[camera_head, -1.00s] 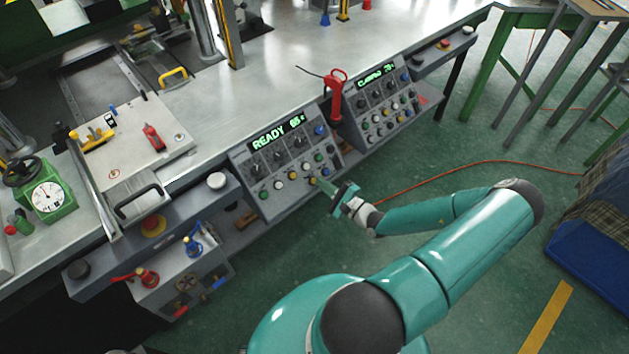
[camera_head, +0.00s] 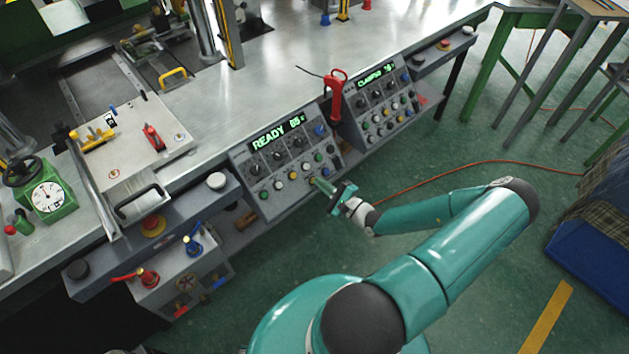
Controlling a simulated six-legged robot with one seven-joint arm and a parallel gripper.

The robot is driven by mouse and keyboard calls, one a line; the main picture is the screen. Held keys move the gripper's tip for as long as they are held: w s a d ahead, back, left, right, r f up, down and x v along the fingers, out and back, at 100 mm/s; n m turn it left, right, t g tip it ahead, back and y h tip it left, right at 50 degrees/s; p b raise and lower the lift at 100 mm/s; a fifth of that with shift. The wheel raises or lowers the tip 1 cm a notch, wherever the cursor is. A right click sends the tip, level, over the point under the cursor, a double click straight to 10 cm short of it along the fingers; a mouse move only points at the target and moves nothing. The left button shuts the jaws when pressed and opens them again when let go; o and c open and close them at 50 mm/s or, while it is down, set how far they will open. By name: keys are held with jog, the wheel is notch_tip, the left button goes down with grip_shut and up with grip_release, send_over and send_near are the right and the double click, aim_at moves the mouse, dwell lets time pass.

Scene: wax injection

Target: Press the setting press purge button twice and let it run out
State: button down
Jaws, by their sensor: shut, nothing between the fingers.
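The left control panel (camera_head: 262,165) on the bench front has a green-lit display (camera_head: 277,133) reading READY and a number. Below it are dark knobs and rows of coloured buttons. The right control panel (camera_head: 378,82) has a green-lit display with small text and its own knobs and buttons. My gripper (camera_head: 318,181) is shut and empty, its tip at the lower right of the left panel, near the bottom button row. The gripper hides part of that corner. I cannot tell whether the tip touches a button. Button labels are too small to read.
A red-handled tool (camera_head: 336,92) stands between the two panels. A lower box with red and blue valves (camera_head: 192,243) is at the left. An orange cable (camera_head: 480,163) crosses the green floor. A blue bin (camera_head: 590,275) is at the right.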

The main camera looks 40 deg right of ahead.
jog(key=shift+w+f, duration=0.3)
dwell(0.5)
jog(key=shift+r, duration=0.1)
jog(key=shift+s+r, duration=0.45)
jog(key=shift+s, duration=0.2)
jog(key=shift+r, duration=0.1)
jog(key=s+r, duration=0.1)
jog(key=s, duration=0.1)
jog(key=s+r, duration=0.1)
jog(key=r, duration=0.1)
jog(key=shift+s, duration=0.4)
dwell(0.7)
